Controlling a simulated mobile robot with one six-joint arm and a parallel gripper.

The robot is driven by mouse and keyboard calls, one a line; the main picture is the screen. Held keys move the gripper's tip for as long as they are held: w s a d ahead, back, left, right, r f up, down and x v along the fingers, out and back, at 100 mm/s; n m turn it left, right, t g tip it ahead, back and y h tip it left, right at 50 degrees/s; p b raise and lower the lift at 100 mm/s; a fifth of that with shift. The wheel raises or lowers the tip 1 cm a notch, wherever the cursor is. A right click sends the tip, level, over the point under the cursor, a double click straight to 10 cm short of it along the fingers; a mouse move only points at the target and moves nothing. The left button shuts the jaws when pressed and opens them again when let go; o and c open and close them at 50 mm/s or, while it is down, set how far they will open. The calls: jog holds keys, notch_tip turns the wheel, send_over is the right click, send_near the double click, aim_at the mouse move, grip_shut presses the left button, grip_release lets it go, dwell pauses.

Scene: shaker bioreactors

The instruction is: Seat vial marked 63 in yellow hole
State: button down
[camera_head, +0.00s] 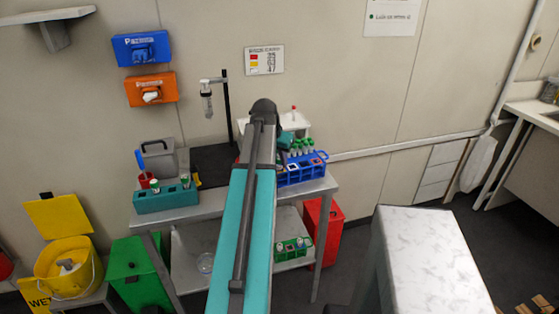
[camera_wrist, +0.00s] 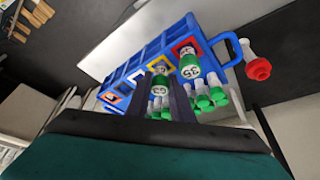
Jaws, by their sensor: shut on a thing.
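The blue rack (camera_wrist: 146,52) has holes framed in different colours and fills the middle of the wrist view. It also stands on the bench in the head view (camera_head: 318,172). My gripper (camera_wrist: 161,84) is shut on a green-and-white vial (camera_wrist: 160,82), whose mark I cannot read surely. The held vial is at the yellow-framed hole (camera_wrist: 159,62); I cannot tell how deep it sits. A second green-and-white numbered vial (camera_wrist: 190,70) is beside it, at the red-framed hole (camera_wrist: 185,46). In the head view my arm hides part of the bench and the held vial.
White-framed (camera_wrist: 136,76) and orange-framed (camera_wrist: 112,97) holes lie left of the yellow one. Several green-capped vials (camera_wrist: 207,102) stand close by. A teal rack (camera_head: 165,200) with vials is on the bench's left. A red-capped bottle (camera_wrist: 257,68) is near the rack's handle.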

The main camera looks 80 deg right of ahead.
jog(key=shift+f, duration=0.3)
jog(key=c, duration=1.5)
grip_release()
jog(key=shift+r, duration=0.1)
jog(key=shift+b+v, duration=1.35)
jog(key=shift+v, duration=5.5)
jog(key=shift+a, duration=0.1)
